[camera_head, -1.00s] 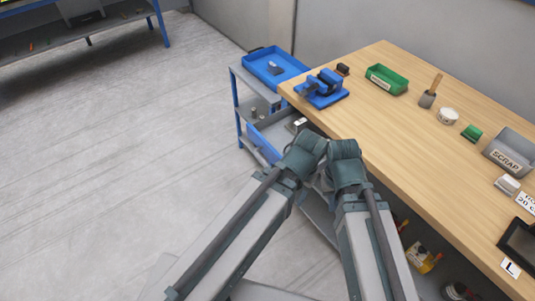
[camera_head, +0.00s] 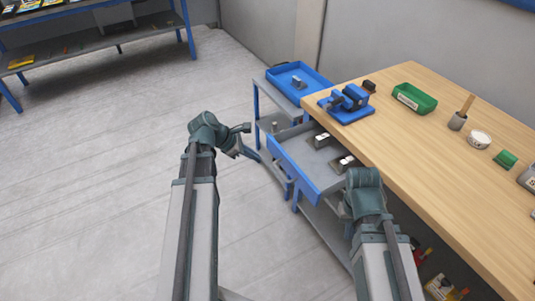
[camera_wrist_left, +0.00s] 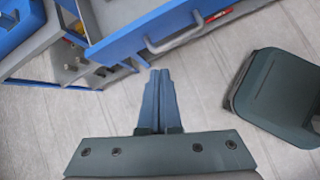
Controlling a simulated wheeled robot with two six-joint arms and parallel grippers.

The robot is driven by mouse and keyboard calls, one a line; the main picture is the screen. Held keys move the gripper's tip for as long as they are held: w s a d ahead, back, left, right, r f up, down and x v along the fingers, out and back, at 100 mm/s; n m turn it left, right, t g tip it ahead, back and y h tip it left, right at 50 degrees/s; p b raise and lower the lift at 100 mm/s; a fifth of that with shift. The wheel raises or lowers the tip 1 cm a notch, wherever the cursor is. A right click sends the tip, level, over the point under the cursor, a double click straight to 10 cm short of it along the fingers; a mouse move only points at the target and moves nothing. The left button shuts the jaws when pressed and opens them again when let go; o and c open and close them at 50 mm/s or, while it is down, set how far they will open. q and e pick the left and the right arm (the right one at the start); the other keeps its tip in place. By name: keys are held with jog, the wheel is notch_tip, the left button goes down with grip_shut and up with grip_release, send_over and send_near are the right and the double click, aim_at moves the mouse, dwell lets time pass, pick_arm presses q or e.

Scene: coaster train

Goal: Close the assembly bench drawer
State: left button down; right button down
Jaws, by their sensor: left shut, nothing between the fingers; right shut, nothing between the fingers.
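The assembly bench drawer (camera_head: 293,170) is pulled out from under the wooden bench top, its blue front facing the open floor. Its grey tray holds two small metal-and-dark items (camera_head: 322,141). In the left wrist view, its blue front (camera_wrist_left: 120,42) carries a grey bar handle (camera_wrist_left: 172,40). My left gripper (camera_head: 252,156) is shut and empty, to the left of the drawer front and apart from it. In the left wrist view its fingertips (camera_wrist_left: 159,76) point toward the front, below the handle. My right gripper (camera_head: 346,208) is shut, beside the drawer's near end, mostly hidden by its wrist.
The bench top (camera_head: 420,140) carries a blue vise (camera_head: 347,104), a green bin (camera_head: 413,98) and small items. A grey cart with a blue tray (camera_head: 297,78) stands beyond the drawer. The floor (camera_head: 110,150) at left is clear.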

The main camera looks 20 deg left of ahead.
aim_at(317, 135)
pick_arm(q)
jog(key=a+r+n+t, duration=0.1)
jog(key=a+n+t, duration=0.1)
jog(key=a+n, duration=0.35)
jog(key=shift+m, duration=0.45)
jog(key=shift+w+d+r+b+x, duration=0.3)
jog(key=shift+b+x, duration=0.95)
jog(key=shift+x, duration=0.95)
jog(key=shift+w+d+r+b+x, duration=0.1)
jog(key=shift+w+r+b+x, duration=0.3)
jog(key=shift+b+x, duration=1.3)
jog(key=shift+w+d+r+b+x, duration=0.15)
jog(key=shift+w+r+b+x, duration=0.4)
jog(key=shift+x, duration=2.1)
jog(key=shift+s+f, duration=0.15)
jog(key=shift+s, duration=0.1)
jog(key=w+d, duration=0.4)
jog(key=w, duration=0.2)
jog(key=w+d, duration=0.5)
jog(key=w, duration=0.1)
jog(key=w+d, duration=0.5)
jog(key=w, duration=0.1)
jog(key=shift+w, duration=0.1)
jog(key=shift+w+d, duration=0.2)
jog(key=shift+d, duration=0.05)
jog(key=shift+w, duration=0.1)
